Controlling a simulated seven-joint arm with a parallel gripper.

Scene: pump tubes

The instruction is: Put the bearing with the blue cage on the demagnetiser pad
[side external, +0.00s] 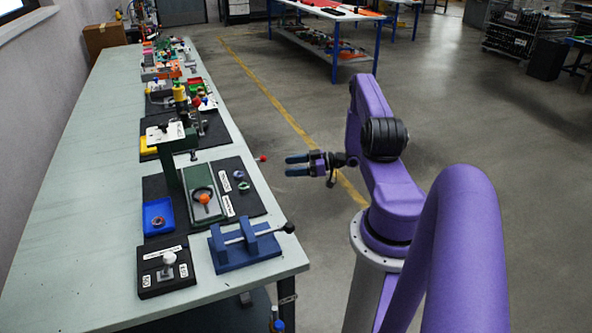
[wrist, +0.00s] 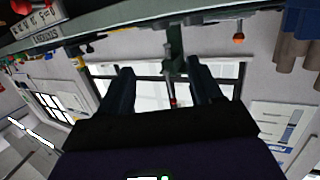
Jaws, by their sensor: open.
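My gripper (side external: 291,165) is open and empty, held in the air to the right of the bench, with its fingers pointing left toward it. Its two dark fingers also show in the wrist view (wrist: 160,70), with nothing between them. Another small ring-like part (side external: 158,221) sits in a blue tray (side external: 150,229). The cage colours are too small to tell for certain. I cannot tell which fixture is the demagnetiser pad.
A green press (side external: 172,165) stands beside a green plate with an orange-topped part (side external: 204,198). A blue vise-like fixture (side external: 240,246) and a black box with a knob (side external: 165,272) are at the near end. More items crowd the far bench (side external: 110,120). Its left side is clear.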

